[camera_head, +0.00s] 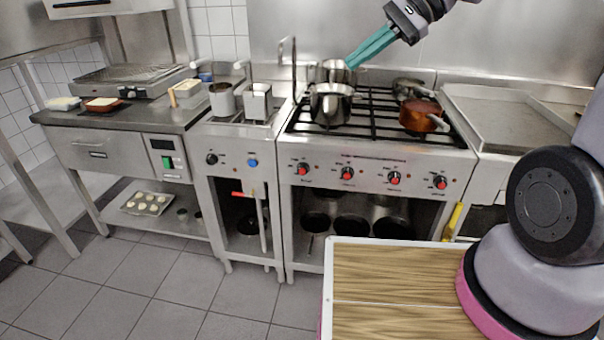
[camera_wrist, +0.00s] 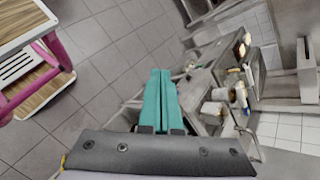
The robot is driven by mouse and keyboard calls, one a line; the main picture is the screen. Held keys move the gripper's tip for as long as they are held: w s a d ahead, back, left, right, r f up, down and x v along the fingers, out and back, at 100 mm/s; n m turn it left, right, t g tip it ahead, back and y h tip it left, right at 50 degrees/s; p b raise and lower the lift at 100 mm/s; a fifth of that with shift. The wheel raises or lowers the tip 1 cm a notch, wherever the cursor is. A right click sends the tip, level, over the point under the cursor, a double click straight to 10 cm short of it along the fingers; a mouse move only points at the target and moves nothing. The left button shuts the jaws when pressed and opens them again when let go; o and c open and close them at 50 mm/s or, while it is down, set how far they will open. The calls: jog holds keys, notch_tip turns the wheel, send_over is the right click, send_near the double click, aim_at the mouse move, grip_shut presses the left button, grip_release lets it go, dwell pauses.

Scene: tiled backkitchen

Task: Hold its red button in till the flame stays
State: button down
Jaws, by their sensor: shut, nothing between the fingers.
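A steel gas range (camera_head: 380,165) stands against the back wall in the head view. Its front panel carries several black knobs with red parts, such as the left knob (camera_head: 303,169), the second knob (camera_head: 347,174), the third knob (camera_head: 394,178) and the right knob (camera_head: 440,182). No flame can be made out under the pots. My gripper (camera_head: 352,64), with teal fingers, is above the back of the range, near the pots and well away from the knobs. It is shut and empty, and its fingers lie together in the wrist view (camera_wrist: 160,85).
A steel pot (camera_head: 331,104) and a copper pot (camera_head: 421,116) stand on the burner grates. A fryer with baskets (camera_head: 258,102) is left of the range, and a flat griddle (camera_head: 515,118) is right. A wooden-topped surface (camera_head: 400,285) is in front. Tiled floor (camera_head: 150,275) is open at left.

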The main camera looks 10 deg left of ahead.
aim_at(302, 172)
jog(key=w+a+f+m+g+y, duration=0.1)
jog(key=w+a+f+m+y, duration=0.25)
jog(key=a, duration=0.25)
jog(key=w+a+f+m+y, duration=0.2)
jog(key=w+a+f+m, duration=0.15)
jog(key=a, duration=0.25)
jog(key=w+a+f+m+t+y, duration=0.3)
jog(key=w+a+f+m+t, duration=0.3)
jog(key=f, duration=0.4)
jog(key=w+d+f+m+t+h, duration=0.1)
jog(key=f+m+t+h, duration=0.3)
jog(key=f, duration=1)
jog(key=w+d+f+m+t+h, duration=0.1)
jog(key=d+f+m+t+h, duration=0.2)
jog(key=f+m, duration=0.7)
notch_tip(302, 172, down, 6)
jog(key=shift+w+d+r+t+h, duration=0.15)
jog(key=shift+w+r+t+h, duration=0.15)
jog(key=shift+t, duration=0.3)
jog(key=shift+f, duration=0.1)
jog(key=w, duration=0.8)
jog(key=shift+w+d, duration=0.35)
jog(key=shift+w, duration=0.1)
jog(key=shift+w, duration=0.3)
